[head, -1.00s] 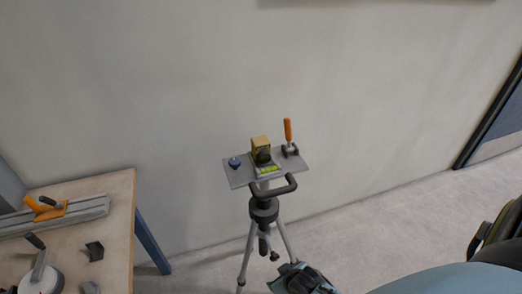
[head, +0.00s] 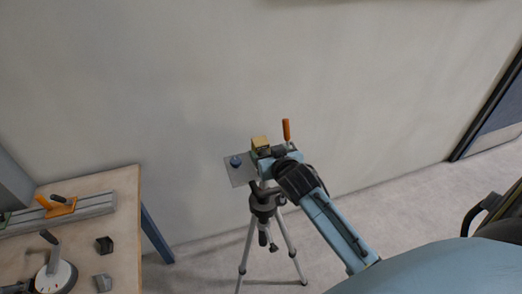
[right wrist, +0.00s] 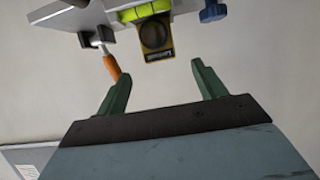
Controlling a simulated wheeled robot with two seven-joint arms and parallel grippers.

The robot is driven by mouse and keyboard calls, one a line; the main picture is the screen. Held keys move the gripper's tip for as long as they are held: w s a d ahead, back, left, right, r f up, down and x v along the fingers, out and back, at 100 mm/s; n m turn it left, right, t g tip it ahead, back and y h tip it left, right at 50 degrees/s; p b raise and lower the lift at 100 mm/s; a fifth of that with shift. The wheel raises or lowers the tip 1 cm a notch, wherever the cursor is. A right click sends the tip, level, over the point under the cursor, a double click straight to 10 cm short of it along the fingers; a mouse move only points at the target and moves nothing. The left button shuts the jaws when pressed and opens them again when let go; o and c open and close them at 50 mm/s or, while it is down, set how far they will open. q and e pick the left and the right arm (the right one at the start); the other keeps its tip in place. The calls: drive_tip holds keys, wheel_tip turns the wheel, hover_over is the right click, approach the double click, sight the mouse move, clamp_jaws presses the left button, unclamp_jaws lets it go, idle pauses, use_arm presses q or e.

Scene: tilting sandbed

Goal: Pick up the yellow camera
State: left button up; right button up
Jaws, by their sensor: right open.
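The yellow camera (head: 259,142) sits on a grey plate (head: 239,175) on top of a tripod. My right gripper (head: 267,158) reaches in from the lower right and hides the camera's lower part and much of the plate in the head view. In the right wrist view the camera (right wrist: 154,35) shows its dark round front and a yellow-green strip beside it. The two green fingers of my right gripper (right wrist: 160,70) are spread apart and empty, with the camera beyond their tips, roughly between them. My left gripper is not in view.
An orange-handled clamp (head: 286,130) and a blue knob (head: 235,162) are on the plate on either side of the camera. The tripod (head: 263,207) stands near the wall. A wooden table (head: 110,195) with tools is at left.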

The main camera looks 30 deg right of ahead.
sight(262, 143)
drive_tip(key=x, duration=0.4)
drive_tip(key=shift+w, duration=0.2)
drive_tip(key=shift+x, duration=1.95)
drive_tip(key=shift+w+d+f, duration=0.1)
drive_tip(key=shift+w+d, duration=0.15)
drive_tip(key=shift+w, duration=0.45)
drive_tip(key=c, duration=1.4)
